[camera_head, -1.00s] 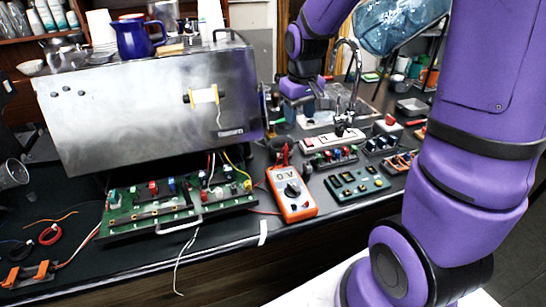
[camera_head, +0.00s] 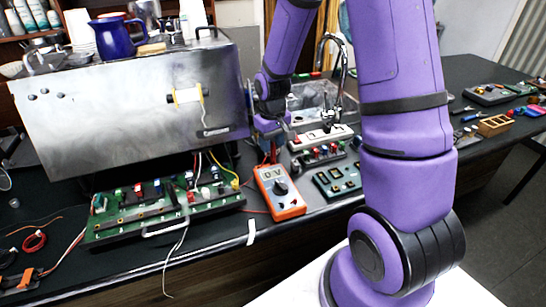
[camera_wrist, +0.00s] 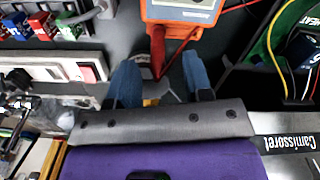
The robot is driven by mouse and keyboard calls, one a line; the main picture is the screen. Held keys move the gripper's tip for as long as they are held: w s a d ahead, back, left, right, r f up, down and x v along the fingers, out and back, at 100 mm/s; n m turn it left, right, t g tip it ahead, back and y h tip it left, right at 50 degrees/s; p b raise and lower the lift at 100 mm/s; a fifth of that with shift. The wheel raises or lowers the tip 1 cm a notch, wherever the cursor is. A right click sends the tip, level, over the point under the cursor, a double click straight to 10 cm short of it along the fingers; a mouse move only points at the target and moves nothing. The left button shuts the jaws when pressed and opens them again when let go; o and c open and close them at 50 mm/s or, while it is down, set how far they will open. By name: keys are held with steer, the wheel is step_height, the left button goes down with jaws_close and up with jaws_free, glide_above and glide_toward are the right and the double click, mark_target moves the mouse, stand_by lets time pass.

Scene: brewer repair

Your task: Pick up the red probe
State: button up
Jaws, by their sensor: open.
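The red probe (camera_wrist: 157,50) shows in the wrist view as a red upright shape between the fingers of my gripper (camera_wrist: 160,68), nearer the left finger. The gripper is open, with one blue finger on each side; I cannot tell whether either touches the probe. In the head view the red probe (camera_head: 273,152) stands at the top end of the orange multimeter (camera_head: 279,191), and my gripper (camera_head: 272,132) is just above it. The probe's lower end is hard to make out. The multimeter also shows at the top of the wrist view (camera_wrist: 182,10).
The steel brewer (camera_head: 120,100) stands close to the left of my gripper. A green circuit board (camera_head: 160,212) lies before it. A white power strip (camera_head: 320,137) and a dark green board (camera_head: 340,180) lie to the right. Red leads (camera_wrist: 235,8) run beside the multimeter.

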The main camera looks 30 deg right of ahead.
mark_target(273, 163)
step_height(273, 163, down, 5)
steer(key=shift+d+r, duration=0.1)
steer(key=shift+d, duration=0.05)
jaws_close()
